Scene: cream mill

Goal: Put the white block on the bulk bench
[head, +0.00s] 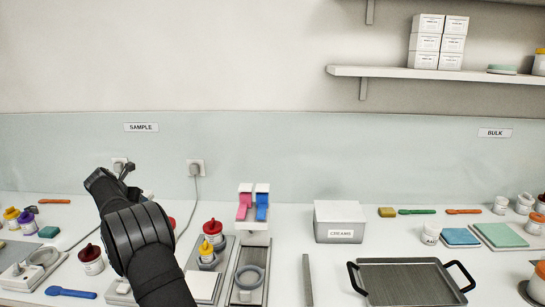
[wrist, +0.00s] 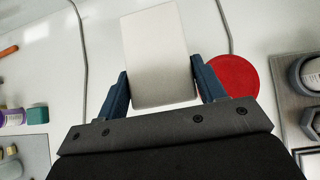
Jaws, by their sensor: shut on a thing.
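The white block (wrist: 158,45) is a pale, flat-faced rectangular piece in the wrist view. My gripper (wrist: 160,82) is shut on it, with a dark blue finger on each side. In the head view my black wrist hides most of the gripper and block, over the sample side of the worktop at left. The bulk bench (head: 335,262) is the white worktop at right, with the BULK sign (head: 494,133) on the wall above. My gripper is well left of it.
A red-lidded jar (head: 91,261) and coloured pots stand near my arm. A pink and blue dispenser (head: 253,210) stands mid-worktop. On the right are a CREAMS box (head: 339,221), a dark-handled tray (head: 410,262) and blue and green pads. Some bare worktop shows around the box.

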